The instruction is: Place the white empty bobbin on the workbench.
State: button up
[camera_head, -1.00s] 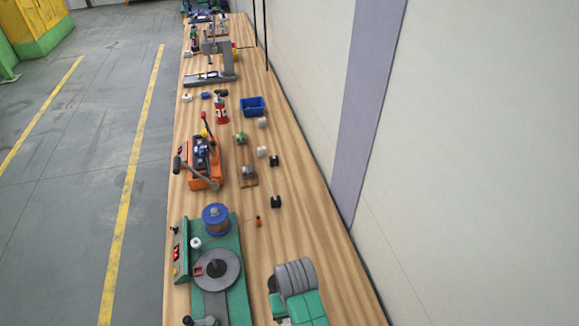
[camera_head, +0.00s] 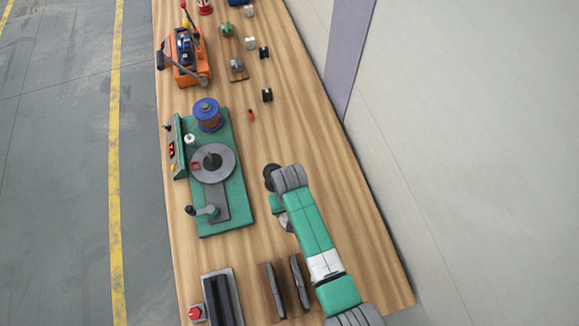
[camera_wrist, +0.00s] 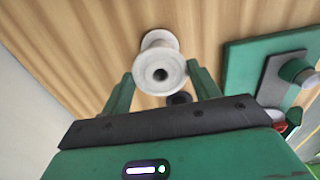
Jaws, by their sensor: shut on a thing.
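The white bobbin (camera_wrist: 160,68) is between the green fingers of my gripper (camera_wrist: 162,85) in the wrist view, its round flange and dark centre hole facing the camera. The gripper is shut on it. The wooden workbench (camera_head: 300,130) lies below my arm in the head view, and its bare wood (camera_wrist: 85,55) shows behind the bobbin in the wrist view. I cannot tell the gap between bobbin and bench. In the head view my arm hides the fingers and the held bobbin.
A green winding machine (camera_head: 237,185) with a blue-flanged spool (camera_head: 207,114) stands left of my arm. Dark upright plates (camera_head: 273,290) and a grey box (camera_head: 222,297) stand near the front. An orange machine (camera_head: 187,60) and small parts are farther back. Bare wood lies right of the small parts.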

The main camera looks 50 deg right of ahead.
jog(key=shift+f, duration=0.1)
jog(key=shift+f, duration=0.15)
jog(key=o, duration=0.8)
jog(key=shift+c, duration=0.2)
notch_tip(320, 180, up, 12)
jog(key=shift+r+p, duration=0.2)
jog(key=shift+p, duration=0.15)
